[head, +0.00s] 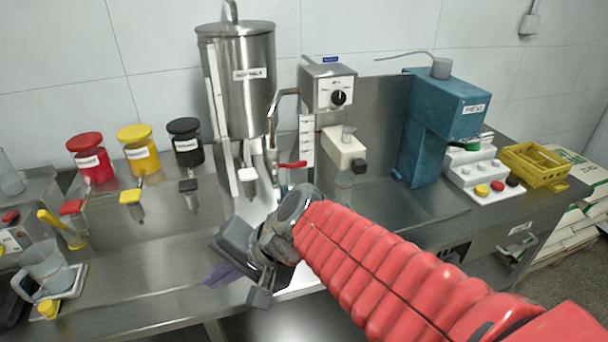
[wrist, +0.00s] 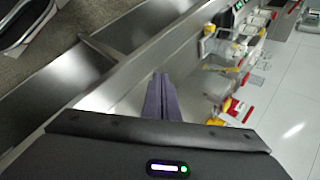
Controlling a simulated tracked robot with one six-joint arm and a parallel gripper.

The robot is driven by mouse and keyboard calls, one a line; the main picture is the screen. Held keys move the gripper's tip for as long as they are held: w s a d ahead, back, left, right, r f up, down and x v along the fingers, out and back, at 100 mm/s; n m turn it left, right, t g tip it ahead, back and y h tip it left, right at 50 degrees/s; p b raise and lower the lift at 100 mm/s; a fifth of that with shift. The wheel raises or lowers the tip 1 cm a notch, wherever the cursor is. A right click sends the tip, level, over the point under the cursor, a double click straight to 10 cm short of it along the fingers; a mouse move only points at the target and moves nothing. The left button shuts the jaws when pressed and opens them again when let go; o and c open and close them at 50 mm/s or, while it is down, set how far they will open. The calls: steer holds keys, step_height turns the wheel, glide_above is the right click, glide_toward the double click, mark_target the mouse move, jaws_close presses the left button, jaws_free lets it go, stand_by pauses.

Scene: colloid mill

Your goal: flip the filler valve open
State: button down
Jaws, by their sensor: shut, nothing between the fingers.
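A red lever (head: 291,165) sticks out roughly level to the right near the curved steel pipe (head: 273,122) under the control box. It looks like the filler valve's handle, but no label on it can be read. I cannot single out the lever in the wrist view.
A steel tank (head: 238,80) stands behind the lever, with the control box (head: 329,88) to its right. Red (head: 90,158), yellow (head: 138,150) and black (head: 186,142) jars stand left. A blue press (head: 437,125) stands right. The bench's left front is mostly clear near a pitcher (head: 45,268).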

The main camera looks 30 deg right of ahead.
steer(key=w+d+r+m+t, duration=0.1)
steer(key=w+d+m+t, duration=0.5)
steer(key=w+d+m, duration=0.6)
steer(key=d+f+m+h, duration=0.1)
steer(key=d+m+h, duration=0.2)
steer(key=d+m, duration=0.3)
steer(key=w+d+f+m+t+h, duration=0.1)
steer(key=d+f+m+h, duration=0.1)
steer(key=d+m, duration=0.4)
steer(key=w+d+f+m+h, duration=0.1)
steer(key=d+f+m+h, duration=0.1)
steer(key=d+m+h, duration=0.2)
steer(key=shift+d+f+m, duration=0.25)
steer(key=shift+d+m, duration=0.65)
steer(key=shift+d, duration=0.25)
